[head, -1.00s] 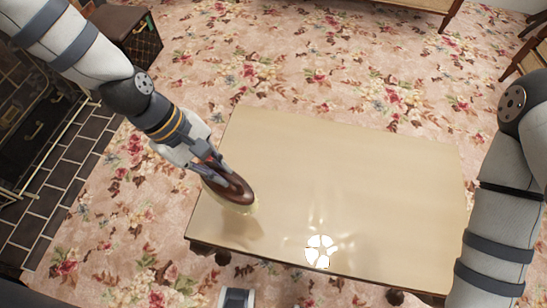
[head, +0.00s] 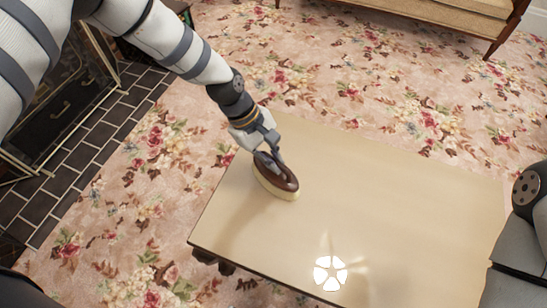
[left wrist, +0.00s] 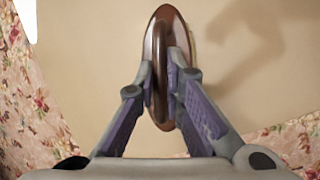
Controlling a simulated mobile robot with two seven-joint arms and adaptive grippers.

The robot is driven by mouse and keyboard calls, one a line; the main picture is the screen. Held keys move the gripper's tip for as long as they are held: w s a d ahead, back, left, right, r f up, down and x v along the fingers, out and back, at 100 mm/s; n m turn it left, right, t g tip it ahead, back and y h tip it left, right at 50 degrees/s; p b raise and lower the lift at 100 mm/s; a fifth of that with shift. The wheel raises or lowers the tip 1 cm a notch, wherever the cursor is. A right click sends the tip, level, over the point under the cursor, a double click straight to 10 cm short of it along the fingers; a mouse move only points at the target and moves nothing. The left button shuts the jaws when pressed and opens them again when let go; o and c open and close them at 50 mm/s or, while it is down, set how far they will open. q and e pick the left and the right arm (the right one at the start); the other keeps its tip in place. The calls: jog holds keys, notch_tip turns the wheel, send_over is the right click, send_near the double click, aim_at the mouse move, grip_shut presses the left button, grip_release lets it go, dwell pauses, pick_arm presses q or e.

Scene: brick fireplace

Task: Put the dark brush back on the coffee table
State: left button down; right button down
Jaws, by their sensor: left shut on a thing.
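The dark brush (head: 277,179) has an oval brown back and pale bristles along its underside. My left gripper (head: 268,160) is shut on it, and the brush is over the left part of the coffee table (head: 370,210). In the left wrist view the brush (left wrist: 158,40) sits between the two fingers of the left gripper (left wrist: 165,85), with the pale tabletop behind it. I cannot tell whether the bristles touch the top. My right arm shows at the right edge, but its gripper is out of view.
The tabletop is bare apart from a bright light reflection near its front edge. A floral carpet (head: 330,90) surrounds it. A brick hearth (head: 75,160) lies at the left. A tan upholstered seat (head: 460,20) stands at the back right.

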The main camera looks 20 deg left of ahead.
pick_arm(q)
jog(key=c, duration=2.1)
grip_release()
jog(key=shift+f, duration=0.2)
jog(key=o, duration=0.4)
